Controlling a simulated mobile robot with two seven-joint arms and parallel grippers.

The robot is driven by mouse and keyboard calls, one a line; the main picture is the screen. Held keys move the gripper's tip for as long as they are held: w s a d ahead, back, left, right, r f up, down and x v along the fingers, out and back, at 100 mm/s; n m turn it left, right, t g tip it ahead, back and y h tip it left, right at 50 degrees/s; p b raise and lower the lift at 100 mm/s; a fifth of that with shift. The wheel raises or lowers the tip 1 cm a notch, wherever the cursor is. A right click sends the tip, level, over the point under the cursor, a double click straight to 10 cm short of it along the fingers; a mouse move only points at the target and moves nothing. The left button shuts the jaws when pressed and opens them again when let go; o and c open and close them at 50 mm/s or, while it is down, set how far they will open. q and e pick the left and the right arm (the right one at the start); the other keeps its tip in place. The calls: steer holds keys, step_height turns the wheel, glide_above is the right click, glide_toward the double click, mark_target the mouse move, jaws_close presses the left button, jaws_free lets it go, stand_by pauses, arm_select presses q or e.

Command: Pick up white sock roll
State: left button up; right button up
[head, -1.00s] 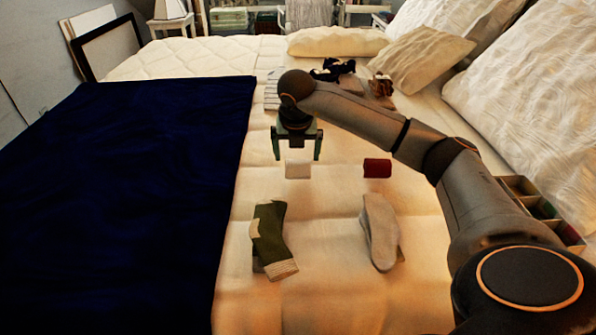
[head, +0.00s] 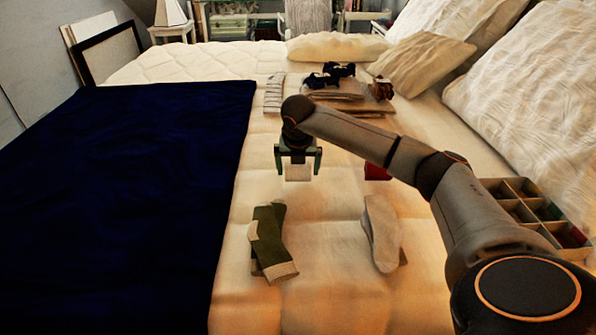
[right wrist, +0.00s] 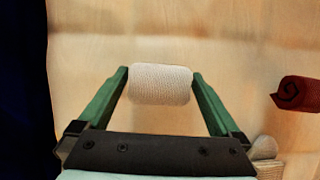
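The white sock roll (head: 298,172) lies on the bed in the middle of the head view. It also shows in the right wrist view (right wrist: 160,84), between the tips of the green fingers. My right gripper (head: 298,170) is around the roll, one finger on each side. In the right wrist view my right gripper (right wrist: 160,80) has its fingers spread, with the roll filling most of the space between the tips. Whether the fingers touch it is hard to tell. My left gripper is not in view.
A red sock roll (head: 377,173) lies just right, partly behind my arm. A green sock (head: 268,240) and a grey sock (head: 382,232) lie nearer. A divided box (head: 520,205) is at right. A dark blue blanket (head: 120,190) covers the left side.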

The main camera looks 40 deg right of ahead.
steer(key=c, duration=1.1)
steer(key=shift+r, duration=0.15)
